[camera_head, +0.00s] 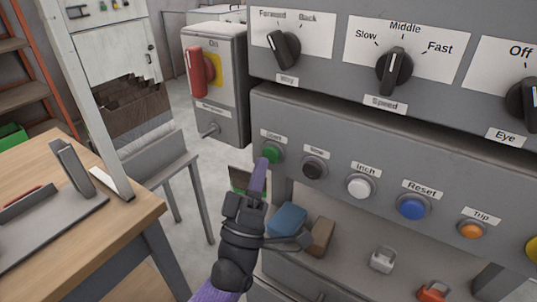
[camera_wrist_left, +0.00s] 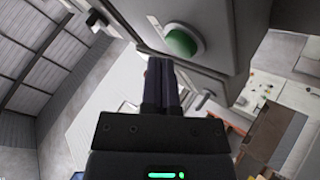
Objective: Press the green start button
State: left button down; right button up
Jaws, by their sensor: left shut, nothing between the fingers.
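The green start button (camera_head: 271,153) sits at the left end of the lower row on the grey control panel (camera_head: 330,130), under a small label. In the left wrist view the green button (camera_wrist_left: 181,42) shows just beyond the fingertips. My left gripper (camera_head: 261,163) is shut and empty, its fingers pointing up at the button. In the head view the fingertips overlap the button's lower left edge. In the left wrist view my left gripper (camera_wrist_left: 160,64) appears slightly below the button; I cannot tell whether they touch. My right gripper is not in view.
Beside the green button are a black button (camera_head: 313,168), a white Inch button (camera_head: 359,187), a blue Reset button (camera_head: 412,207) and an orange Trip button (camera_head: 471,230). A red-handled switch box (camera_head: 222,80) stands left. A wooden table (camera_head: 120,215) is at lower left.

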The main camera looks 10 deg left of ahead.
pick_arm(q)
jog(key=shift+w+d, duration=0.1)
jog(key=shift+w, duration=0.2)
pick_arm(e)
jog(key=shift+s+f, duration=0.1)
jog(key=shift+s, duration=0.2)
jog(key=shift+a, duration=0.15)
pick_arm(q)
jog(key=shift+w, duration=0.1)
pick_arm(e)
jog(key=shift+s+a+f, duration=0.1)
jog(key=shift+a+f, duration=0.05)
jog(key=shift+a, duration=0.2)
